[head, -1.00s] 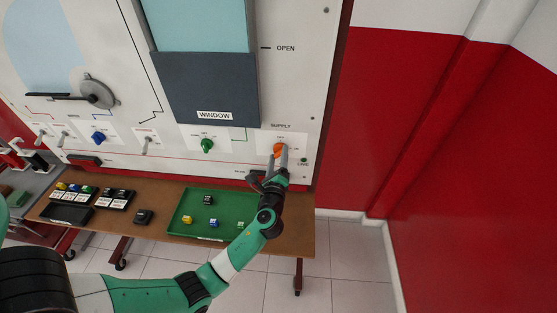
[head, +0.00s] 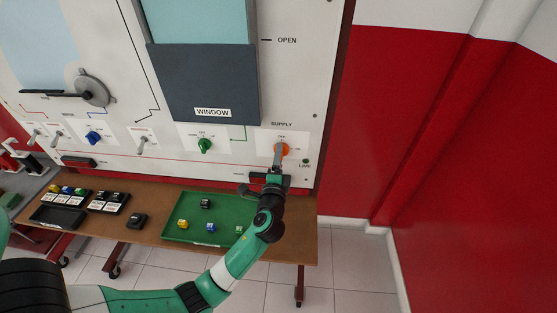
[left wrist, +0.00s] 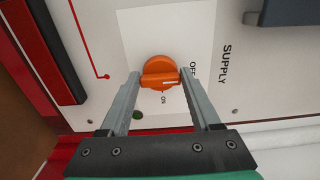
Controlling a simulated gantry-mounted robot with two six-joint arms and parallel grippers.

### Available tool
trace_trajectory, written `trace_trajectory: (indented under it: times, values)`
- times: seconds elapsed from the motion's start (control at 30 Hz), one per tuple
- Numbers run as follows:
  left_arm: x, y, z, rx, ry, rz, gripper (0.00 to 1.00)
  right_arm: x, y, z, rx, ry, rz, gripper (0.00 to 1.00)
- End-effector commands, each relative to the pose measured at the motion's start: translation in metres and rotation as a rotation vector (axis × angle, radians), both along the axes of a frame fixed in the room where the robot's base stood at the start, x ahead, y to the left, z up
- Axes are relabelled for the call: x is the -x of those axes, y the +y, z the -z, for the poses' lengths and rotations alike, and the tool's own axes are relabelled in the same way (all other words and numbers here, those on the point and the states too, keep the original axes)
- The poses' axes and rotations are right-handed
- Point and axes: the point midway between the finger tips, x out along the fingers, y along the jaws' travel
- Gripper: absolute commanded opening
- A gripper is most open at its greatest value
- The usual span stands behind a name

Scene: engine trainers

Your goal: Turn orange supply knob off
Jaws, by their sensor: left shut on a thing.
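The orange supply knob (head: 285,150) is on the white panel, below the SUPPLY label. In the left wrist view the round knob (left wrist: 158,70) has a raised bar, and the bar's white mark lies on the side of the OFF print. My left gripper (head: 280,150) reaches up to the knob. In the left wrist view its two grey fingers (left wrist: 160,77) are shut on the ends of the bar, one at each side. The fingers hide part of the knob in the head view. My right gripper is not in view.
A green knob (head: 205,146) and a blue knob (head: 94,138) sit farther left on the panel. A small dark green lamp (head: 306,161) is right of the supply knob. Below stands a brown table (head: 150,228) with a green tray (head: 172,233) holding small blocks.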

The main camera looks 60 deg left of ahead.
Motion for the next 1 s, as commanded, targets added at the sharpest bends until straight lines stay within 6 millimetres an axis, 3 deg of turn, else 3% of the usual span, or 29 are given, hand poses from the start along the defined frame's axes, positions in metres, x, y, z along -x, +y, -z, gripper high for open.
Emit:
trace_trajectory:
  times: [0.5, 0.53, 0.6, 0.7, 1.0]
  values:
    - [0.0001, 0.0002, 0.0004, 0.013, -0.019, -0.001, 0.08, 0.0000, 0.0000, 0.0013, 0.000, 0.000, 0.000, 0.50]
    - [0.0001, 0.0002, 0.0004, 0.013, -0.019, -0.001, 0.67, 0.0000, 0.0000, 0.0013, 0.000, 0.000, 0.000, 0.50]
    - [0.0001, 0.0002, 0.0004, 0.012, -0.018, -0.001, 0.80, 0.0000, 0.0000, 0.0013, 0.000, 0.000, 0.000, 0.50]
    - [0.0002, 0.0001, 0.0004, 0.012, -0.017, -0.001, 0.94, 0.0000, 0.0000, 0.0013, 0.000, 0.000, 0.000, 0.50]
    - [0.0003, -0.0010, 0.0002, 0.011, -0.017, 0.000, 0.94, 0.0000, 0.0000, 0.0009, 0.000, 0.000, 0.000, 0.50]
